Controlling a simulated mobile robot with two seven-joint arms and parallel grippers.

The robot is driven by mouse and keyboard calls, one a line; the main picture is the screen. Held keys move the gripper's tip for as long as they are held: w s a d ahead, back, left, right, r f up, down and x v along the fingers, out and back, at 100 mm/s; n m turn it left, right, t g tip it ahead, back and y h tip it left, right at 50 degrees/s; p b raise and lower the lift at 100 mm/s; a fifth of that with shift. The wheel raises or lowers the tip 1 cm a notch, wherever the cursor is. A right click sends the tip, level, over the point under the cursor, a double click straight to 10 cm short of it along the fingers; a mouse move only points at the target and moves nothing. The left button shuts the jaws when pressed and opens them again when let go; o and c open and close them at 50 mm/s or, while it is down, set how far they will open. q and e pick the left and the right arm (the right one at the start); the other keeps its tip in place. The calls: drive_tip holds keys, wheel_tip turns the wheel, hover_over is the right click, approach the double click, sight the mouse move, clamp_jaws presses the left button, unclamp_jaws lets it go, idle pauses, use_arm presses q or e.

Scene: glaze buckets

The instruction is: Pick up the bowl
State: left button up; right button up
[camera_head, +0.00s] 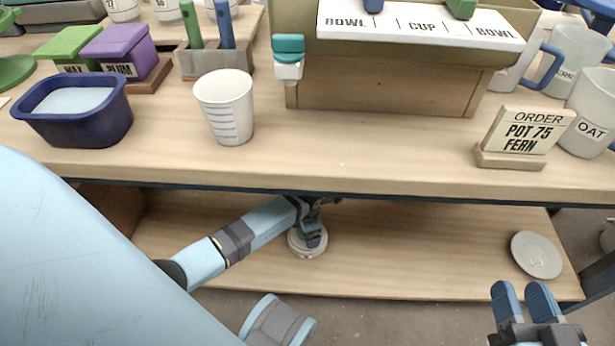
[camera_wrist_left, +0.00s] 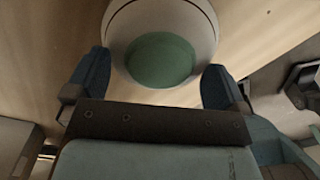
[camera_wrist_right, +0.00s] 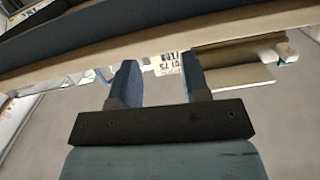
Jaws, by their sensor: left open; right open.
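A pale round bowl (camera_head: 300,252) stands on the lower shelf below the table. The left wrist view shows it as a cream bowl with a green round middle (camera_wrist_left: 160,60). My left gripper (camera_head: 313,228) reaches under the tabletop and is just over the bowl, partly covering it. In the left wrist view its fingers (camera_wrist_left: 157,78) are open, one on each side of the bowl's near part; I cannot tell whether they touch it. My right gripper (camera_head: 523,290) is open and empty at the lower right, in front of the shelf.
The tabletop's front edge (camera_head: 340,190) overhangs the lower shelf (camera_head: 420,250). A pale plate (camera_head: 537,254) lies at the shelf's right end. On the table stand a blue tub (camera_head: 75,115), a white measuring cup (camera_head: 224,105) and an order sign (camera_head: 518,135). The shelf between bowl and plate is clear.

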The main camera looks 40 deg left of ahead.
use_arm(q)
drive_tip(key=c, duration=1.6)
